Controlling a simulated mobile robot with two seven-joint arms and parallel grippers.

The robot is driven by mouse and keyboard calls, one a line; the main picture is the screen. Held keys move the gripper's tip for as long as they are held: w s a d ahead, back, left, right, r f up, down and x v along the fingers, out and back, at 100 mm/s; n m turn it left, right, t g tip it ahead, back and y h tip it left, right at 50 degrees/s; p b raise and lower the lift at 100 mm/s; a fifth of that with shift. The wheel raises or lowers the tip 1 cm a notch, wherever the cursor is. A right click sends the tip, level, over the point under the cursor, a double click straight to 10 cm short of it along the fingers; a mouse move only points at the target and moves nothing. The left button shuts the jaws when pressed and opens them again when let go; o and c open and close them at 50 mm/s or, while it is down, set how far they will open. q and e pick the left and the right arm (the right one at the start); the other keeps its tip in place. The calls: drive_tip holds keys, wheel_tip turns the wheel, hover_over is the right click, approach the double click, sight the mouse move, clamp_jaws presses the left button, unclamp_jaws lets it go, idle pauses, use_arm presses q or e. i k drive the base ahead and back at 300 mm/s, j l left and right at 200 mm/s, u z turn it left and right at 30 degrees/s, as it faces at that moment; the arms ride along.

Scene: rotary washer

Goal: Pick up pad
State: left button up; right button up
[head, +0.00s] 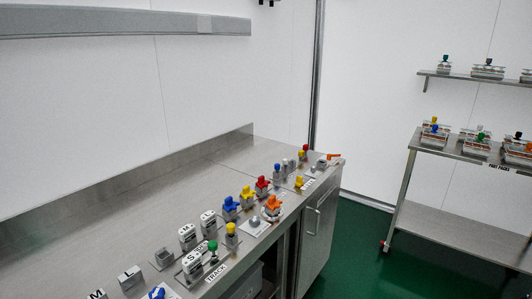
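I cannot tell for sure which object is the pad. A flat grey plate with a small rounded knob (255,222) lies near the front edge of the steel counter (130,215), among coloured fixtures. Several white lettered blocks (188,237) stand to its left. An orange-topped fixture (272,204) stands just to its right. Neither of my grippers shows in the head view.
The counter's back half is bare. A cabinet with a handle (318,226) is under its right end. Green floor (358,245) separates it from a steel shelf table (440,218) with several fixtures. A wall shelf (455,77) hangs above that.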

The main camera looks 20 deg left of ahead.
sight(301, 153)
drive_tip(key=i+l+u, duration=0.5)
drive_tip(key=i+l, duration=0.5)
drive_tip(key=l, duration=0.15)
drive_tip(key=i+l+u, duration=0.1)
drive_tip(key=i+l, duration=0.5)
drive_tip(key=l, duration=0.25)
drive_tip(key=i+l, duration=0.25)
drive_tip(key=l, duration=0.25)
drive_tip(key=i+j+u, duration=0.05)
